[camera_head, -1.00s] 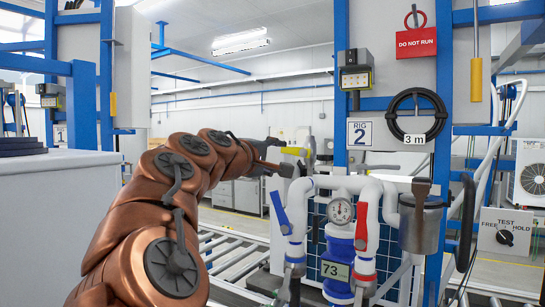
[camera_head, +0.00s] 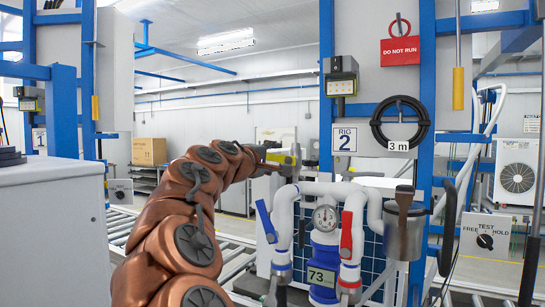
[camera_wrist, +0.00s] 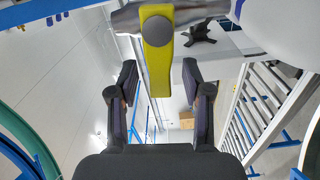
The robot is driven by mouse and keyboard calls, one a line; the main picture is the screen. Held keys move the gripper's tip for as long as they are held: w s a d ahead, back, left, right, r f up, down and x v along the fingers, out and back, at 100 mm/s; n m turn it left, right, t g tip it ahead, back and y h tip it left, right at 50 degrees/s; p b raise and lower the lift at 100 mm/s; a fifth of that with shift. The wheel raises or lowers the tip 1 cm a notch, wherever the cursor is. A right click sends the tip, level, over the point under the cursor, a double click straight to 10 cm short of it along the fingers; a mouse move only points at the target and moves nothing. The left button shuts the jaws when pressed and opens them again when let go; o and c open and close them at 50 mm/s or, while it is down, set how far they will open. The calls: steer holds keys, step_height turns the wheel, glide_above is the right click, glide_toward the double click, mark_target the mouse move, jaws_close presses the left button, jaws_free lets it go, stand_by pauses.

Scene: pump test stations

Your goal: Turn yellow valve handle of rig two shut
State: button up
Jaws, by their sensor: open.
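The yellow valve handle (camera_wrist: 157,50) hangs from a grey pipe fitting at the top of the wrist view. Its lower end lies between the two fingers of my gripper (camera_wrist: 159,80), with visible gaps on both sides. My gripper is open. In the head view my gripper (camera_head: 270,165) is at the yellow handle (camera_head: 283,158), left of the rig 2 sign (camera_head: 344,139); my gripper partly hides that area.
Below the handle, rig two has a blue lever (camera_head: 265,221), a red lever (camera_head: 346,234), a gauge (camera_head: 325,217) and white pipes. A metal cup (camera_head: 404,232) stands to the right. A roller conveyor (camera_wrist: 262,105) runs at the right of the wrist view.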

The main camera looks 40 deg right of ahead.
steer(key=shift+c, duration=0.2)
jaws_close()
stand_by(0.3)
steer(key=shift+f+n+p, duration=0.4)
steer(key=shift+n+p, duration=0.2)
steer(key=shift+n, duration=0.2)
steer(key=shift+o, duration=0.2)
jaws_free()
